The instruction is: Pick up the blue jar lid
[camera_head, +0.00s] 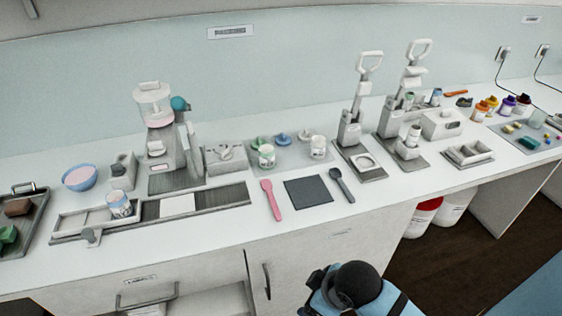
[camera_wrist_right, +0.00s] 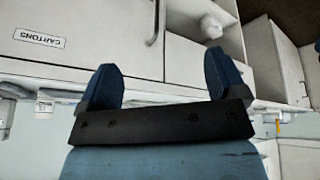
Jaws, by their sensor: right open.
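The blue jar lid (camera_head: 283,139) lies on the counter in the head view, toward the back behind the dark square mat. A jar with a green label (camera_head: 267,157) stands to its front left, and a pale jar (camera_head: 319,147) stands to its right. My right gripper (camera_wrist_right: 163,72) shows in the right wrist view with its two blue fingers apart and nothing between them. It faces cabinet fronts and is well away from the lid. Part of my right arm shows at the bottom of the head view. My left gripper is not in view.
A dark square mat (camera_head: 308,190) lies between a pink spatula (camera_head: 272,200) and a dark spoon (camera_head: 342,185). A press (camera_head: 361,137) stands right of the jars, and a mill (camera_head: 158,130) stands to the left. The counter's front strip is mostly clear.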

